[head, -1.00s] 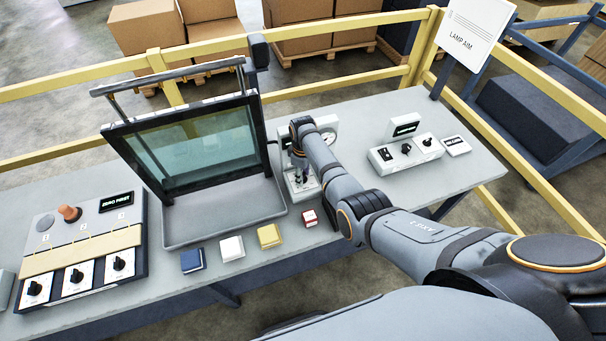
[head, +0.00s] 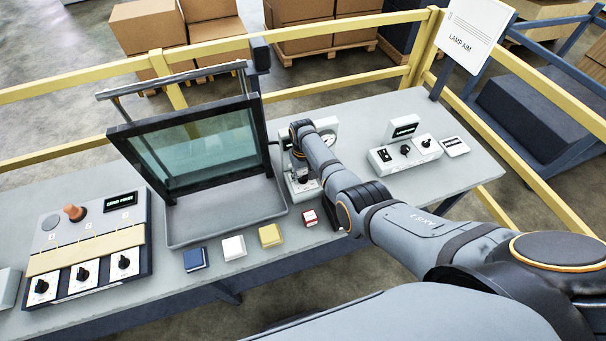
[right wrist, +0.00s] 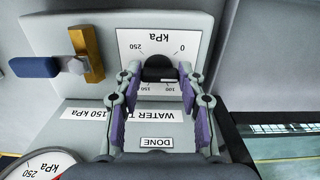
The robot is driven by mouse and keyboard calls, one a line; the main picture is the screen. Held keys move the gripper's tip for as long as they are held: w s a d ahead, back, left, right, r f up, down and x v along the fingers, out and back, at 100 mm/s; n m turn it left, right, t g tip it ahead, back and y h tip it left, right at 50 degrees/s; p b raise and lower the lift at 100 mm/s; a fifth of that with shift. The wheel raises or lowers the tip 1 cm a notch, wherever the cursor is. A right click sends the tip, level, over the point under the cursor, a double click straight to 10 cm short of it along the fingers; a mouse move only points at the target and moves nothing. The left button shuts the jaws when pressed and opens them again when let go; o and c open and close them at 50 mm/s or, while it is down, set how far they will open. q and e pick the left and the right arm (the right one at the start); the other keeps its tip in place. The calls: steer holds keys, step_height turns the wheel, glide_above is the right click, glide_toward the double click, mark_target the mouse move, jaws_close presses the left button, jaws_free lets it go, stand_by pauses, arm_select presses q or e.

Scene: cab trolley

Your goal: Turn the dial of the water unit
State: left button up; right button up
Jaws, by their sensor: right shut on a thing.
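The water unit (head: 325,128) stands on the bench behind my right arm, which hides much of it in the head view. In the right wrist view its dial (right wrist: 158,68) is a black knob on a white plate (right wrist: 205,42) with a kPa scale, seen upside down. My right gripper (right wrist: 159,76) is shut on the dial, with one purple-padded finger on each side. A label (right wrist: 85,112) reading "WATER T… 150 kPa" is partly hidden by a finger. A "DONE" label (right wrist: 156,142) lies between the fingers. My left gripper is not in view.
A yellow valve piece (right wrist: 87,55) and blue handle (right wrist: 35,67) sit beside the dial, with a round gauge (right wrist: 42,165) near. A glass-screened tray (head: 226,222) stands left of the unit.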

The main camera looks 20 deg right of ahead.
steer(key=m, duration=0.5)
steer(key=shift+m, duration=0.3)
steer(key=m, duration=0.6)
steer(key=shift+w+a, duration=0.1)
steer(key=shift+w, duration=0.05)
steer(key=m, duration=0.6)
steer(key=shift+w+m, duration=0.1)
steer(key=shift+m, duration=0.2)
steer(key=m, duration=0.5)
steer(key=shift+m, duration=0.3)
steer(key=o, duration=1.2)
steer(key=shift+w, duration=0.1)
steer(key=shift+c, duration=0.2)
